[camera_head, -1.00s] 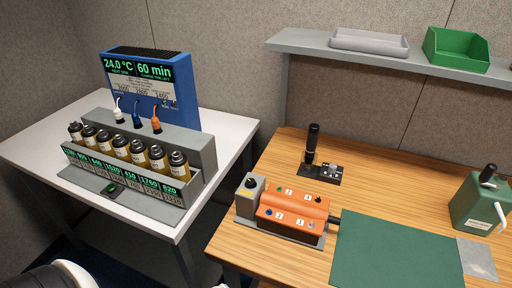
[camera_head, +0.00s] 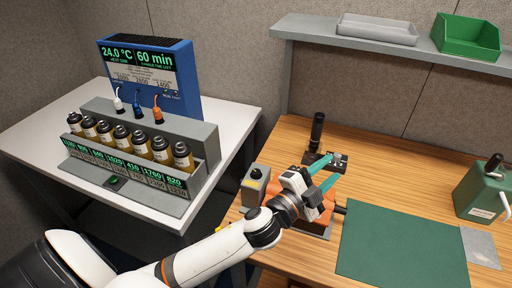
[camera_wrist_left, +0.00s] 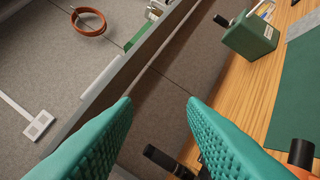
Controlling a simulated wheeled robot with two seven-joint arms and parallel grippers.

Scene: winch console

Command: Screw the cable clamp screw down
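The orange console (camera_head: 324,215) sits on the wooden bench, mostly hidden behind my left arm and gripper; its numbered top is covered. I cannot make out the cable clamp screw. A black cable end (camera_head: 341,208) leaves its right side. My left gripper (camera_head: 335,166) is open and empty, its teal fingers above the console's back edge and pointing toward the black stand. The open fingers also show in the left wrist view (camera_wrist_left: 160,100), with nothing between them. A black upright handle (camera_head: 317,128) stands on the small black stand (camera_head: 332,162) behind the console. My right gripper is not in view.
A grey box with a black knob (camera_head: 256,183) adjoins the console's left. A green mat (camera_head: 400,240) lies to the right, with a green box (camera_head: 482,192) beyond. A grey shelf (camera_head: 390,48) overhangs the back. A bottle rack (camera_head: 125,170) stands on the white table.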

